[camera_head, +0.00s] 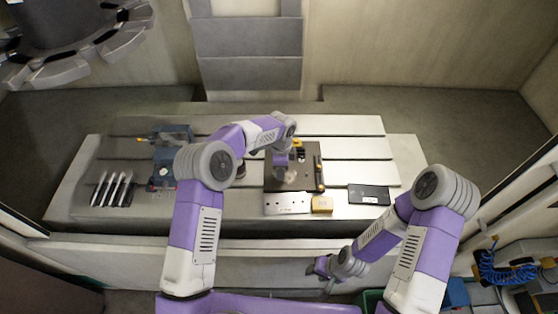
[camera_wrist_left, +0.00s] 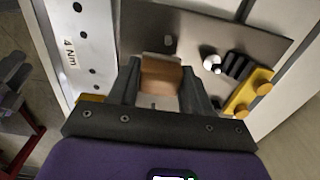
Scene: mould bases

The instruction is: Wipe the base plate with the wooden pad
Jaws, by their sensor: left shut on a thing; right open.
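The base plate (camera_head: 274,184) is a dark brownish-grey slab on the machine table. It also shows in the left wrist view (camera_wrist_left: 205,22). My left gripper (camera_head: 282,158) is over this plate. In the left wrist view, my left gripper (camera_wrist_left: 158,90) is shut on the wooden pad (camera_wrist_left: 160,76), a brown block between its fingers. The pad is over the plate's surface; I cannot tell whether it touches it. In the head view the pad is hard to make out. My right gripper (camera_head: 323,268) is open, low in front of the table, away from the plate.
A white plate with holes (camera_head: 287,203), a yellow box (camera_head: 322,205) and a black case (camera_head: 369,194) sit along the table's front. A blue vise (camera_head: 172,150) and several metal rods (camera_head: 111,188) are at left. Yellow-topped parts (camera_wrist_left: 252,90) edge the base plate.

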